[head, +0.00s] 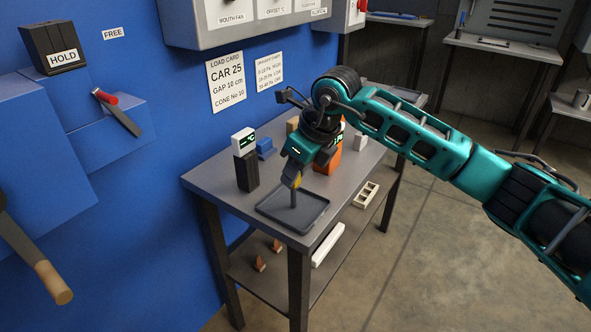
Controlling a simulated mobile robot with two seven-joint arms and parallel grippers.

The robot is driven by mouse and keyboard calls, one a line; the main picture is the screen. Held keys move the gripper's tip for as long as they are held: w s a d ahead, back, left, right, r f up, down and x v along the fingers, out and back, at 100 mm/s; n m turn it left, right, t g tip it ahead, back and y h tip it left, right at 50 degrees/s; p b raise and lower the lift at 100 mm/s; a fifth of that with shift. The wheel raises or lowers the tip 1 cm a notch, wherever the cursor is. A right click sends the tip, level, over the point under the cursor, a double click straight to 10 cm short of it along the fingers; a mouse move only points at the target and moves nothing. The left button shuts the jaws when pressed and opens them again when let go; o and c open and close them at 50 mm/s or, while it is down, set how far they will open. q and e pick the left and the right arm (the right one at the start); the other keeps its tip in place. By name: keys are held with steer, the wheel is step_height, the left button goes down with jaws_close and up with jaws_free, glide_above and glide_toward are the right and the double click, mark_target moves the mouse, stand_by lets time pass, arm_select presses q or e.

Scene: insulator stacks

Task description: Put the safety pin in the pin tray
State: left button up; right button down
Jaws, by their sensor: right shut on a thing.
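My right gripper (293,181) reaches in from the right and points down above the dark, shallow pin tray (268,219) on the grey table. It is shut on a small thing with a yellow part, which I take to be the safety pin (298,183). The fingers hide much of it, and a thin grey piece hangs below toward the tray floor. I cannot tell whether its lower end touches the tray. My left gripper is not in view.
A black-and-white meter (246,170) and a blue block (265,149) stand behind the tray. An orange device (328,161) is partly hidden by my arm. A white compartmented holder (366,195) lies near the right edge. The lower shelf holds brown pieces.

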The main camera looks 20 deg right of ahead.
steer(key=shift+f, duration=0.1)
steer(key=c, duration=0.9)
jaws_free()
steer(key=shift+r, duration=0.45)
arm_select(q)
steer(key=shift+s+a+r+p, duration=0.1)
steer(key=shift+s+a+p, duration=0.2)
steer(key=shift+p, duration=0.25)
arm_select(e)
steer(key=v, duration=1.1)
steer(key=shift+s+d+r, duration=0.1)
steer(key=shift+s+r, duration=0.05)
steer(key=shift+r, duration=0.05)
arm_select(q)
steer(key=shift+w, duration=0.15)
